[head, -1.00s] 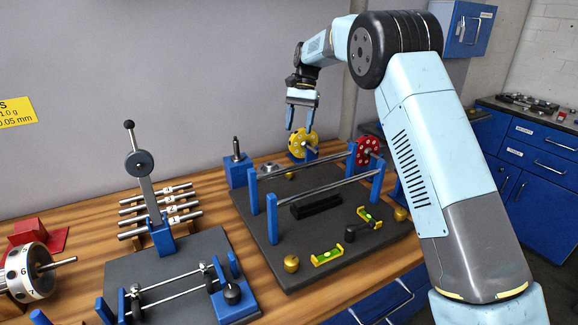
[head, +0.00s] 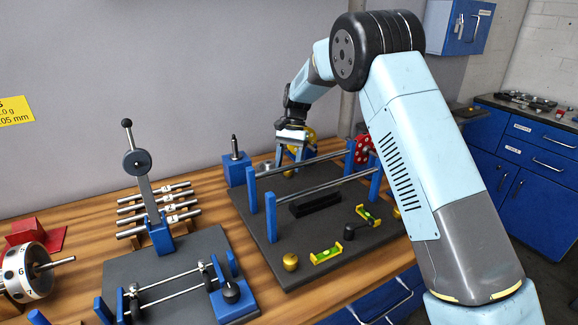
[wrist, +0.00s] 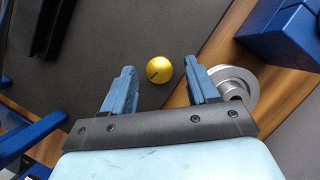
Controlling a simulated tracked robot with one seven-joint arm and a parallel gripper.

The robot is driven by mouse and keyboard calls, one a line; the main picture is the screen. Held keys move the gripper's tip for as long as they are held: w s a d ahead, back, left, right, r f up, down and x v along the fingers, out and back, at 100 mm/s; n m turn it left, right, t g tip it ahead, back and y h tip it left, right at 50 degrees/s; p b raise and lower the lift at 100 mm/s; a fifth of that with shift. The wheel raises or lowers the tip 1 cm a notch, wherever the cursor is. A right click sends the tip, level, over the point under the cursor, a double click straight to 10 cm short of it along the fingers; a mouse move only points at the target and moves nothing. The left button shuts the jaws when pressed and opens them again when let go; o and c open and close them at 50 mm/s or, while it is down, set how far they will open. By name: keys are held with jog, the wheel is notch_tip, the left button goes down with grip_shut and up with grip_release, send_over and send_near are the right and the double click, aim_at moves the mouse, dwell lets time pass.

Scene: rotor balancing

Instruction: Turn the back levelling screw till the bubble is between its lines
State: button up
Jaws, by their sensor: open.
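The back levelling screw is a round brass knob (wrist: 159,70) with a dark line on it, at the back edge of the dark stand plate (head: 285,228). In the wrist view it lies beyond and between the fingertips, and in the head view it shows as a small spot (head: 289,173) below my gripper (head: 291,155). My gripper (wrist: 160,85) is open and empty, above the knob and apart from it. Two yellow levels with green vials, a front one (head: 326,255) and a right one (head: 368,215), lie on the plate; their bubbles are too small to read.
Two steel rails (head: 315,165) on blue posts stand close to my gripper. A silver disc (wrist: 232,88) and a blue block (wrist: 285,35) lie beside the plate. Other brass knobs sit at the front (head: 290,262) and right.

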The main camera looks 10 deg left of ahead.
jog(key=shift+s+f, duration=0.25)
jog(key=shift+f, duration=0.3)
jog(key=shift+c, duration=0.3)
jog(key=c, duration=1)
jog(key=shift+a+n+h, duration=0.1)
jog(key=shift+n+h, duration=0.6)
jog(key=shift+n, duration=1.1)
jog(key=o, duration=1.1)
jog(key=shift+c, duration=0.2)
jog(key=v, duration=1.3)
jog(key=shift+w+r, duration=0.25)
jog(key=shift+r, duration=0.05)
jog(key=shift+a, duration=0.1)
